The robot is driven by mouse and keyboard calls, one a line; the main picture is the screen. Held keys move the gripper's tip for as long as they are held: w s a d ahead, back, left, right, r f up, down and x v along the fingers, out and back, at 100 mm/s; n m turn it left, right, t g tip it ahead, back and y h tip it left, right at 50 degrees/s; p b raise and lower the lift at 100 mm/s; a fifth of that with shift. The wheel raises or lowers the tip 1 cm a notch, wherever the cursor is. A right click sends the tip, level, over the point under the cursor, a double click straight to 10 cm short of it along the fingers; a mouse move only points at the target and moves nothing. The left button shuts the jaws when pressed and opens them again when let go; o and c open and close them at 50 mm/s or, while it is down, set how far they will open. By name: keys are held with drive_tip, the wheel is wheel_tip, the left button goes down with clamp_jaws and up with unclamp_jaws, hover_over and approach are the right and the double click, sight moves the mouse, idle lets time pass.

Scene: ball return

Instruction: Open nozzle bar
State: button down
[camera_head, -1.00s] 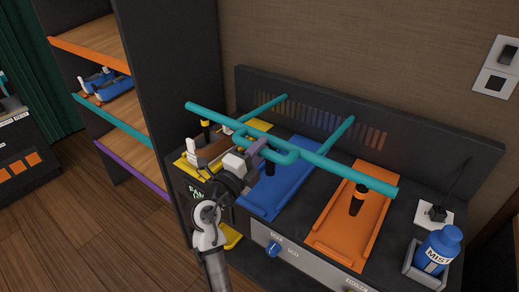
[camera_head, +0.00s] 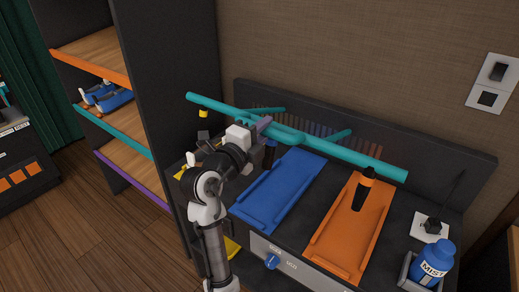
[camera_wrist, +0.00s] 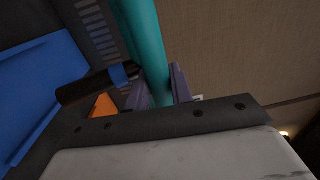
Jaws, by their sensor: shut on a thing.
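The teal nozzle bar (camera_head: 345,155) runs left to right above the trays in the head view, raised over the machine top. Dark nozzles hang from it over the blue tray (camera_head: 282,190) and the orange tray (camera_head: 350,225). My gripper (camera_head: 264,126) is at the bar's middle, shut on it, with the purple fingers partly hidden. In the wrist view the teal bar (camera_wrist: 146,45) passes between the fingers of my gripper (camera_wrist: 155,88). A dark nozzle with a blue band (camera_wrist: 95,84) is beside it.
A blue bottle (camera_head: 434,262) stands in a holder at the right. A shelf unit (camera_head: 168,80) stands at the left, and the vented back panel (camera_head: 420,150) is behind the bar.

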drive_tip(key=w+d+r, duration=0.4)
drive_tip(key=w+r, duration=0.2)
drive_tip(key=r, duration=0.2)
drive_tip(key=w+d+r+p, duration=0.1)
drive_tip(key=w+d+r, duration=0.4)
drive_tip(key=r, duration=0.4)
drive_tip(key=shift+w+r, duration=0.2)
drive_tip(key=shift+w, duration=0.5)
drive_tip(key=c, duration=1.3)
unclamp_jaws()
drive_tip(key=shift+f, duration=0.1)
